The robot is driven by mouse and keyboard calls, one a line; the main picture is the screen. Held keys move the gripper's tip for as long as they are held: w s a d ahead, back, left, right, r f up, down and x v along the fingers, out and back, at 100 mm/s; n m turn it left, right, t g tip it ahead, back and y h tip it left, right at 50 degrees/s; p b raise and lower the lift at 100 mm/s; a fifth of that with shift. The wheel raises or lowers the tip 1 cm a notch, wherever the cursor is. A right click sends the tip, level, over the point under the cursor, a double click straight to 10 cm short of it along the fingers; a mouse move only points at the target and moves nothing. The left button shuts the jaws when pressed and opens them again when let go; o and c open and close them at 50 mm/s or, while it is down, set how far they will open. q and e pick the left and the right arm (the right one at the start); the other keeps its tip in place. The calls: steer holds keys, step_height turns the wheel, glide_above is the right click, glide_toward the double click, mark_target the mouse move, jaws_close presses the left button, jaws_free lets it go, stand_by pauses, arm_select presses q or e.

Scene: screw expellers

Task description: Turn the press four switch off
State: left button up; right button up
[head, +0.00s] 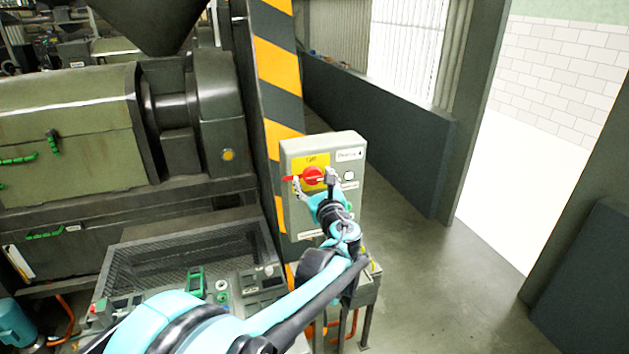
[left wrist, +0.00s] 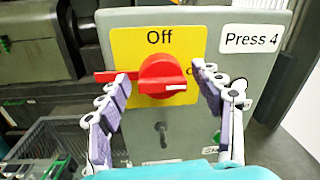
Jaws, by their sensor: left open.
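The press four switch is a red rotary knob (head: 313,175) on a yellow plate (left wrist: 130,42) marked "Off" at the top, with a "Press 4" label (left wrist: 252,39) beside it. In the left wrist view the red knob (left wrist: 160,76) has a bar reaching left and a white mark at its lower right. A label right of the knob is mostly hidden by a finger. My left gripper (head: 314,181) is open, with one finger on each side of the knob. In the left wrist view the gripper (left wrist: 159,77) faces the panel; I cannot tell whether the fingers touch the knob.
The grey control box (head: 348,142) stands beside a yellow-and-black striped post (head: 276,60). A green press machine (head: 70,120) and a mesh tray (head: 180,255) are on the left. A dark low wall (head: 385,125) is behind. Open floor (head: 430,270) lies to the right.

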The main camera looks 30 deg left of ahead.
arm_select(q)
steer(key=c, duration=1.1)
steer(key=shift+c, duration=0.2)
steer(key=shift+n, duration=0.3)
steer(key=n, duration=0.4)
steer(key=shift+f+n, duration=0.1)
steer(key=shift+n, duration=0.2)
steer(key=n, duration=0.4)
steer(key=shift+f+n+y, duration=0.1)
steer(key=shift+n+y, duration=0.2)
steer(key=n, duration=0.4)
steer(key=shift+s+f+n+y, duration=0.1)
steer(key=shift+n+y, duration=0.2)
steer(key=shift+n, duration=0.1)
steer(key=shift+f+n+g+y, duration=0.1)
steer(key=shift+n+g+y, duration=0.2)
steer(key=shift+n, duration=1.8)
steer(key=shift+d, duration=0.1)
